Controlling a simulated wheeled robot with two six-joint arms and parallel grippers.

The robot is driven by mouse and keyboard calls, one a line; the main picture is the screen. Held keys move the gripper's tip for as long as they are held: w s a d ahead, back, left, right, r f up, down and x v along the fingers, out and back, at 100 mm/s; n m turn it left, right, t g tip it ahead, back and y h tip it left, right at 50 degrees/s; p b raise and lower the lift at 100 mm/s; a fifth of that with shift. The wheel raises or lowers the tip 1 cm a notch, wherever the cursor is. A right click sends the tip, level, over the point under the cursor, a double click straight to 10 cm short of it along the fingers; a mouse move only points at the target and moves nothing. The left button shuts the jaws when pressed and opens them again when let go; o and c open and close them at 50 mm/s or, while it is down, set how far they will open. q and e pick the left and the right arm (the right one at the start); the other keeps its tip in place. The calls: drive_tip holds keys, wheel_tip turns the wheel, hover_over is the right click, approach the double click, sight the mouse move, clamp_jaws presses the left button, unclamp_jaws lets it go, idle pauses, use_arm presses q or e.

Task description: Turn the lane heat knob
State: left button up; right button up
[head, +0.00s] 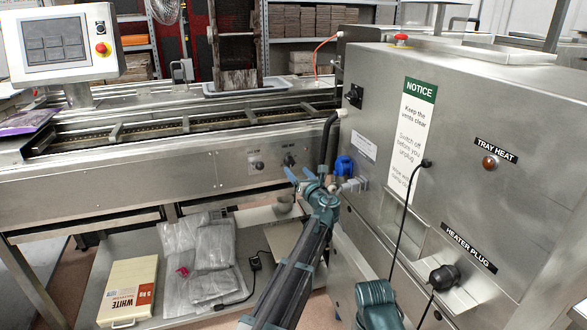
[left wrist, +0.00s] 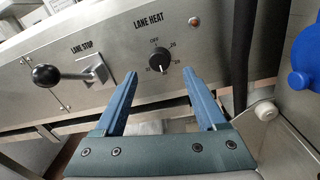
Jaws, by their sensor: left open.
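The lane heat knob (left wrist: 159,57) is a round black dial below the LANE HEAT label, with OFF above it and numbers around it. A pale mark shows near its lower edge. In the head view the knob (head: 289,160) sits on the conveyor's steel front, just beyond my left fingertips. My left gripper (head: 300,174) is open and empty. In the left wrist view its two blue fingers (left wrist: 159,74) point at the panel, one on each side below the knob. The knob appears centred between them and not held; I cannot tell the exact gap. My right gripper is not in view.
The lane stop lever (left wrist: 45,75) with a black ball is left of the knob. A blue fitting (head: 344,165) and a dark hose (head: 328,138) are close on the right. The steel heater cabinet (head: 450,110) fills the right side. A lower shelf (head: 185,250) holds bags and a box.

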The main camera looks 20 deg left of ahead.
use_arm(q)
drive_tip(key=v, duration=0.8)
drive_tip(key=shift+s+d, duration=0.2)
drive_tip(key=shift+s, duration=0.1)
drive_tip(key=s+d+f+n+g+h+p, duration=0.1)
drive_tip(key=s+f+n+g+h+p, duration=0.2)
drive_tip(key=s+n+g+p, duration=0.85)
drive_tip(key=s+d+n+g+h+p, duration=0.1)
drive_tip(key=s+d+n+h+p, duration=0.1)
drive_tip(key=s+n, duration=0.3)
drive_tip(key=s+d+n+g+h+p, duration=0.1)
drive_tip(key=s+d+n, duration=0.4)
drive_tip(key=s, duration=0.7)
drive_tip(key=s+d+n+g+h+p, duration=0.1)
drive_tip(key=s+d+n+h+p, duration=0.2)
drive_tip(key=s, duration=0.6)
drive_tip(key=shift+d+n+h+p, duration=0.3)
drive_tip(key=shift+n+p, duration=0.5)
drive_tip(key=shift+n, duration=0.45)
drive_tip(key=shift+w+r, duration=0.1)
